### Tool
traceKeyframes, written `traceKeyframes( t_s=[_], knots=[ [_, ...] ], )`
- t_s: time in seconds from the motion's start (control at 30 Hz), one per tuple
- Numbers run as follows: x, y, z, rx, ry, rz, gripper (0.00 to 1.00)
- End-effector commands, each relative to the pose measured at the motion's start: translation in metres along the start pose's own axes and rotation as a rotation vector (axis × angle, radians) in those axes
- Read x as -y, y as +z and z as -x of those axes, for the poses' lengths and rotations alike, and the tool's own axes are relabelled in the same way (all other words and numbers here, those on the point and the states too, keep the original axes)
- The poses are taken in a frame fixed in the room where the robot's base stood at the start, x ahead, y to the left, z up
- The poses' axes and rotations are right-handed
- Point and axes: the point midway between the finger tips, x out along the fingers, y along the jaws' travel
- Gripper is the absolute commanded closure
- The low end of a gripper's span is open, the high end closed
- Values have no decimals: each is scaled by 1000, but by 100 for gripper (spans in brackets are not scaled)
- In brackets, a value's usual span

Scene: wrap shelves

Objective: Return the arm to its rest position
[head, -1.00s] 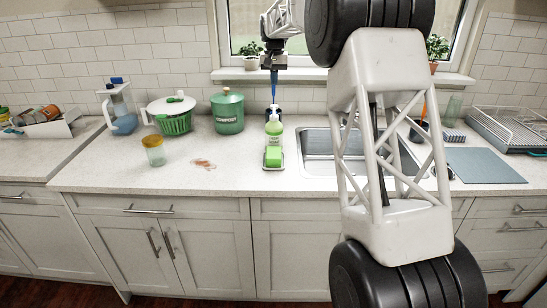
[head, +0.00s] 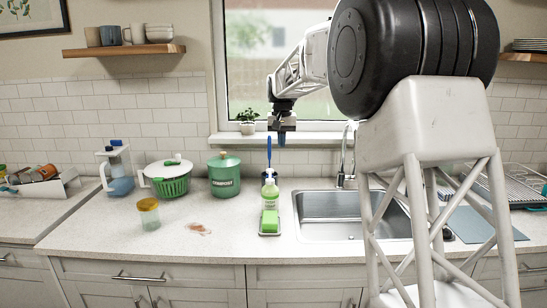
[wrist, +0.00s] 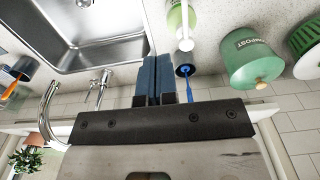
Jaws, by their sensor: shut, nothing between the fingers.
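My gripper (head: 281,139) hangs above the back of the counter, in front of the window and just right of the blue brush handle. Its blue fingers are together with nothing between them. In the wrist view my gripper (wrist: 154,78) points down past the sink edge. The blue-handled brush (head: 269,150) stands upright behind the green soap bottle (head: 270,192). In the wrist view the brush (wrist: 189,86) shows beside the fingers, apart from them.
The sink (head: 335,214) and its faucet (head: 342,155) are to the right. A green compost bin (head: 224,176), a salad spinner (head: 170,180), a pitcher (head: 117,172) and a yellow-lidded jar (head: 148,214) stand left. A potted plant (head: 246,120) is on the window sill.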

Motion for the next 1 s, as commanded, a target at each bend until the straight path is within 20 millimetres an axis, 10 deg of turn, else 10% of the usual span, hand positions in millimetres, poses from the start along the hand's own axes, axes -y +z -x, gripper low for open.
traceKeyframes(
  t_s=[1.0],
  knots=[
    [-87,228,42,-78,-3,-8,100]
  ],
)
